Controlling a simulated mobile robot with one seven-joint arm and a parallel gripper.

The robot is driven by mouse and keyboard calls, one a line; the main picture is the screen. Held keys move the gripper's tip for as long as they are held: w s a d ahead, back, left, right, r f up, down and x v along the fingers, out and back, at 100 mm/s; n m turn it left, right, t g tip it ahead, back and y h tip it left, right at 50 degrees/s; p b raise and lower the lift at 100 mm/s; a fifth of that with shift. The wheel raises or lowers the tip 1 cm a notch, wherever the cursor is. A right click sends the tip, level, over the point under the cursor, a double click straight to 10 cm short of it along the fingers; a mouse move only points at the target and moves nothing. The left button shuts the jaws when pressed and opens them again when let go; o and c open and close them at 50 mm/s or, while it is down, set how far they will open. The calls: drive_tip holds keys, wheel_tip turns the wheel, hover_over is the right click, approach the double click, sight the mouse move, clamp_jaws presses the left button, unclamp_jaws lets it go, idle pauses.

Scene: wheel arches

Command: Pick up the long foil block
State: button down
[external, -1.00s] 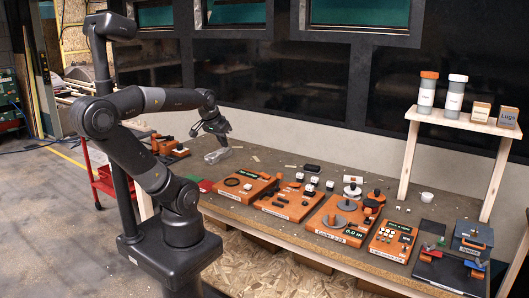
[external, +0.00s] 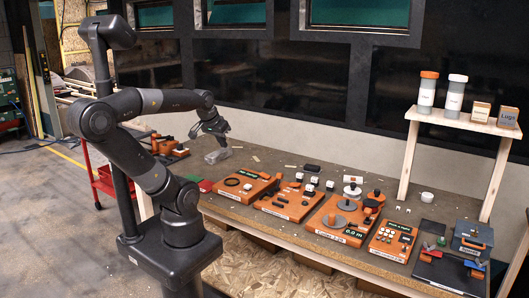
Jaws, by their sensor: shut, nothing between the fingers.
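A pale silvery, crumpled-looking piece (external: 217,156), which looks like the foil block, lies on the brown workbench (external: 262,158) at its far left part. It is small in the external view, so its exact shape is hard to tell. My gripper (external: 222,142) is just above it, pointing down, shut with nothing in it. I cannot tell whether the fingertips touch the piece.
An orange device (external: 170,146) stands to the left of my gripper. Several orange panels run along the bench to the right, starting with one bearing a black ring (external: 245,185). A wooden shelf (external: 465,124) with containers stands at the right end. A dark wall rises behind.

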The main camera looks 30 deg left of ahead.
idle(0.3)
drive_tip(key=shift+c, duration=2.2)
unclamp_jaws()
drive_tip(key=w+a+r, duration=0.2)
drive_tip(key=w+a, duration=0.3)
drive_tip(key=w, duration=0.8)
drive_tip(key=g, duration=0.1)
hover_over(218, 152)
drive_tip(key=s, duration=0.3)
drive_tip(key=f, duration=1.9)
drive_tip(key=shift+s+a, duration=0.15)
drive_tip(key=shift+a, duration=0.05)
drive_tip(key=x, duration=1)
drive_tip(key=shift+s+d+f, duration=0.1)
drive_tip(key=shift+d, duration=0.15)
